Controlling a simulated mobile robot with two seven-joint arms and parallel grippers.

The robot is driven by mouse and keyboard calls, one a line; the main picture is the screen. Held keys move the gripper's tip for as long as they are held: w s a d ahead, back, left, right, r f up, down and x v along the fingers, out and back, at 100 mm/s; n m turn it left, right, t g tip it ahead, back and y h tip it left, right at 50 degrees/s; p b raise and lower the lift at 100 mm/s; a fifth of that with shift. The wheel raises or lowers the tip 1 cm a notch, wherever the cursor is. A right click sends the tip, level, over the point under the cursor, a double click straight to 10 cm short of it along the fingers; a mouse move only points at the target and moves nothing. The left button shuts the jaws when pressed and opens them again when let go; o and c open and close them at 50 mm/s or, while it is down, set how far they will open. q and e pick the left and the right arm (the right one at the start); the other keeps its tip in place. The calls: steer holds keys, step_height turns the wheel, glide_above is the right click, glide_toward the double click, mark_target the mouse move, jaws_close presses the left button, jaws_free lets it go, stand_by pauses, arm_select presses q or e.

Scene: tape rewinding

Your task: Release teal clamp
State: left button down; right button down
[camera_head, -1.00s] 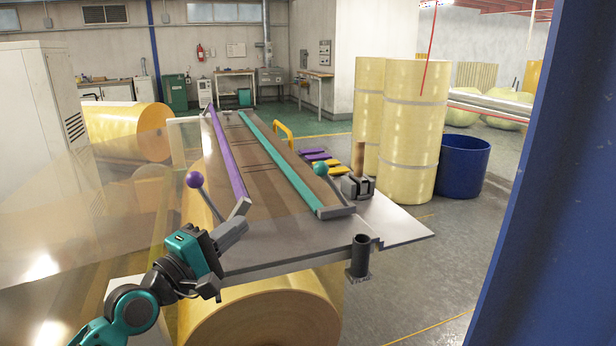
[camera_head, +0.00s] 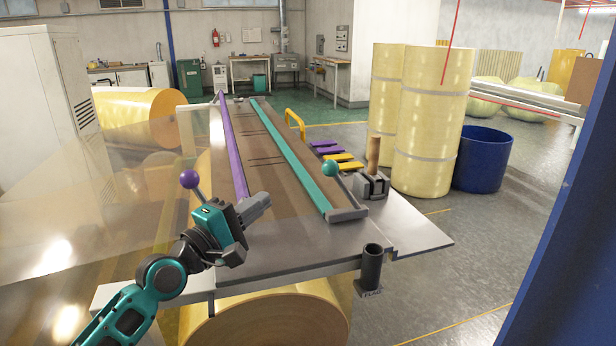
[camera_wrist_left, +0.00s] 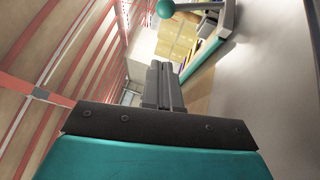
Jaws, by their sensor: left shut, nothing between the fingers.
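The teal clamp is a long teal bar (camera_head: 285,145) lying along the brown table top. Its lever ends in a teal ball (camera_head: 330,168) and rises from the grey block at the bar's near end. My left gripper (camera_head: 264,199) is shut and empty, left of the teal lever and apart from it, over the near end of the table. In the left wrist view the shut fingers (camera_wrist_left: 160,82) point toward the teal bar (camera_wrist_left: 203,60), with the teal ball (camera_wrist_left: 166,9) near the top edge. My right gripper is in neither view.
A purple clamp bar (camera_head: 233,150) runs to the left, its lever topped by a purple ball (camera_head: 189,179) just behind my left wrist. A grey holder with a brown handle (camera_head: 373,152) stands right of the teal lever. A dark cup (camera_head: 372,268) is at the table's near edge.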

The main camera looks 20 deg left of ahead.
arm_select(q)
steer(key=w+d+r+p, duration=0.1)
steer(key=w+d+r, duration=0.1)
steer(key=w+d, duration=0.4)
steer(key=x, duration=0.3)
steer(key=shift+w+a, duration=0.2)
steer(key=shift+w, duration=0.05)
steer(key=shift+f, duration=0.1)
